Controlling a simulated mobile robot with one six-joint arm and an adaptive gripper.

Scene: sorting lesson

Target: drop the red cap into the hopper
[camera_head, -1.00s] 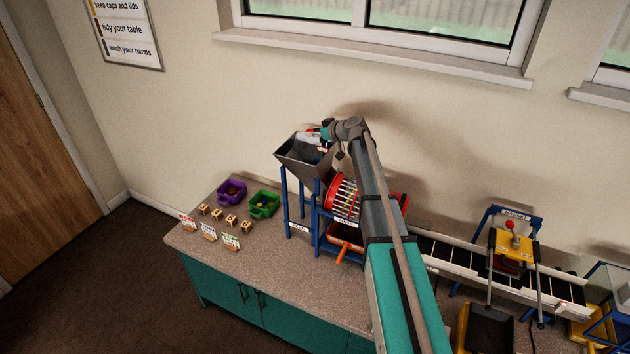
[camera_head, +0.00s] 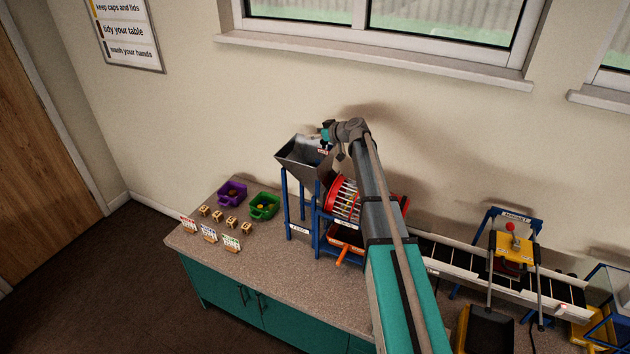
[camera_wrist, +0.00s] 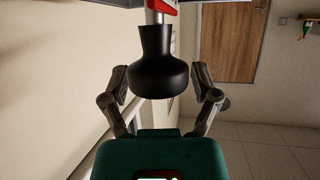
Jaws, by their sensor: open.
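The grey hopper (camera_head: 298,156) stands on blue legs at the back of the counter. My gripper (camera_head: 316,136) is above its upper right rim. In the wrist view my gripper (camera_wrist: 160,82) has its two fingers spread apart. A black, bell-shaped part (camera_wrist: 159,72) shows between them; I cannot tell what it is. A small red and white patch (camera_wrist: 161,8) shows beyond it at the top edge, too cut off to name. I cannot make out the red cap for sure in any current view, and the hopper's bottom is hidden.
A red-rimmed drum (camera_head: 343,198) stands right of the hopper, under my arm. Purple (camera_head: 232,192) and green (camera_head: 264,206) bins and several small wooden blocks are at the left. A conveyor (camera_head: 455,259) runs right, past a yellow magnet unit (camera_head: 514,248).

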